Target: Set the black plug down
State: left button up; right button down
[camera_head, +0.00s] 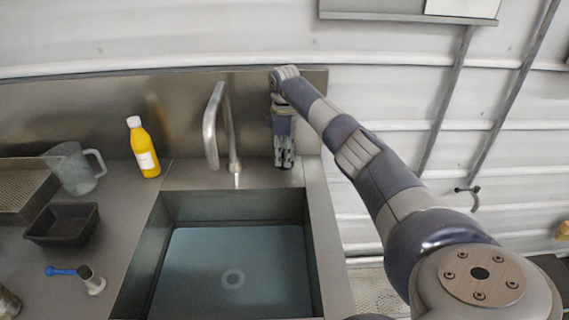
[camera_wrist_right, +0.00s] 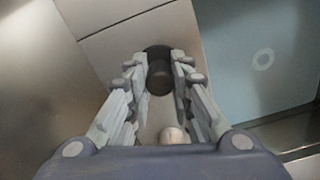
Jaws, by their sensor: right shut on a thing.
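My right gripper (camera_head: 284,160) points down over the steel ledge behind the sink, at the right of the faucet. In the right wrist view its two fingers (camera_wrist_right: 161,78) are closed around the black plug (camera_wrist_right: 159,72), a dark round piece between the fingertips. The plug is at or just above the ledge (camera_wrist_right: 118,45); I cannot tell whether it touches. In the head view the fingers hide the plug. A small pale round knob (camera_wrist_right: 172,135) shows between the fingers nearer the palm. My left gripper is not in view.
The sink basin (camera_head: 235,270) holds bluish water in front of the ledge. The faucet (camera_head: 218,130) stands left of my gripper. A yellow bottle (camera_head: 143,148), clear jug (camera_head: 75,168), black tray (camera_head: 64,224) and blue-handled tool (camera_head: 78,276) are on the left counter.

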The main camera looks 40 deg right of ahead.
notch_tip(320, 180, down, 3)
jog(key=shift+s+r+p, duration=0.1)
jog(key=shift+r+p, duration=0.05)
jog(key=shift+p, duration=0.35)
jog(key=shift+f, duration=0.4)
jog(key=shift+f, duration=0.15)
jog(key=c, duration=1.4)
grip_release()
notch_tip(320, 180, up, 12)
jog(key=shift+r+b, duration=0.15)
jog(key=shift+b, duration=0.9)
